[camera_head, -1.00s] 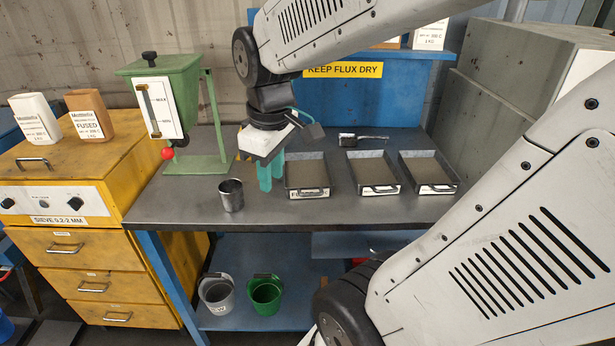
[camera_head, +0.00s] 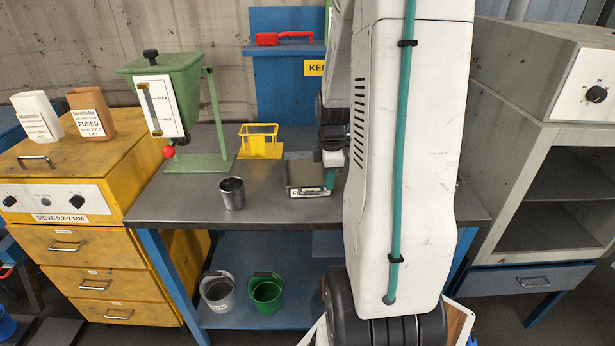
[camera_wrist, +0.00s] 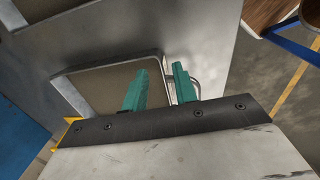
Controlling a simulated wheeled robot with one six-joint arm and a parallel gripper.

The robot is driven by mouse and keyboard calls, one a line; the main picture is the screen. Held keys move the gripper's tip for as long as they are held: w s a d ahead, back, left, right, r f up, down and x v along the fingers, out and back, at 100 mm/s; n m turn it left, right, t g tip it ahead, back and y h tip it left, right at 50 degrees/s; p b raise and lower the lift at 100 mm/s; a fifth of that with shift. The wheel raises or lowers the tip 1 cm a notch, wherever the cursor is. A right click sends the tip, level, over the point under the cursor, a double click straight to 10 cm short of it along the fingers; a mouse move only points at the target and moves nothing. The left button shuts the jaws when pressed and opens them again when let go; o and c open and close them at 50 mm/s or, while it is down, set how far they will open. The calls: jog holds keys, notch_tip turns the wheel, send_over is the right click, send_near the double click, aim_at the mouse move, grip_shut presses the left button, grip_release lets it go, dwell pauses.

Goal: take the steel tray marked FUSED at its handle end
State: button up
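A dark steel tray (camera_head: 304,174) lies on the bench. Its front label is partly hidden, with only a first letter like F showing. My gripper (camera_head: 330,178) is at the tray's right front side, low by the bench. In the wrist view the same tray (camera_wrist: 100,84) has a pale rim, brownish inside and a wire handle (camera_wrist: 194,86). My teal fingers (camera_wrist: 160,88) are apart, with a gap between them. The left finger overlaps the tray and the right one overlaps the handle. Contact with the handle cannot be told. My arm hides the trays to the right.
A metal cup (camera_head: 232,194) stands left of the tray. A yellow wire stand (camera_head: 260,142) and a green hopper (camera_head: 172,100) are behind. Another tray (camera_wrist: 40,10) shows at the wrist view's top left. A grey oven cabinet (camera_head: 550,180) is at the right.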

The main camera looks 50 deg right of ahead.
aim_at(328, 194)
jog(key=shift+f, duration=1.6)
grip_shut()
jog(key=shift+w+d, duration=0.1)
